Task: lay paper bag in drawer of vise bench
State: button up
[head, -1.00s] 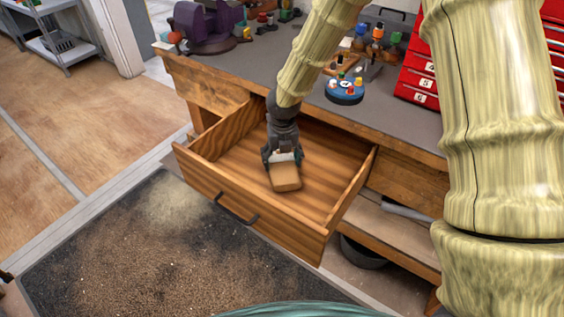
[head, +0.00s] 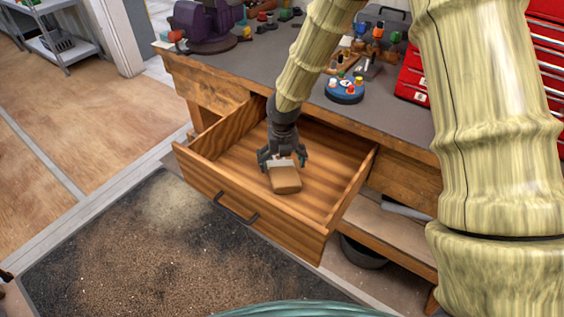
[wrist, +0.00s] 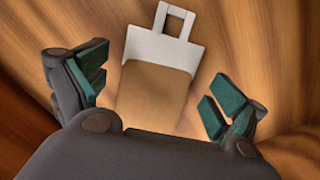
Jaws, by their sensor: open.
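The paper bag (head: 285,178) is brown with a pale top part and lies on the floor of the open wooden drawer (head: 247,211) of the vise bench (head: 205,85). In the wrist view the bag (wrist: 155,95) shows its white top and handle pointing away from me. My gripper (head: 283,162) is inside the drawer, just above the bag. Its fingers are spread apart, one on each side of the bag, with a gap between each finger and the bag in the wrist view (wrist: 155,95). A purple vise (head: 203,25) stands on the bench top.
The drawer's walls surround my gripper; its front has a dark handle (head: 236,208). A blue round holder (head: 345,90) and small tools stand on the bench top. A red tool cabinet (head: 413,80) is at the right. Bare drawer floor shows around the bag.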

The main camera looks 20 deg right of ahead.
aim_at(283, 170)
notch_tip(283, 170, up, 12)
jog(key=s, duration=0.1)
dwell(0.5)
jog(key=shift+r, duration=0.1)
dwell(1.1)
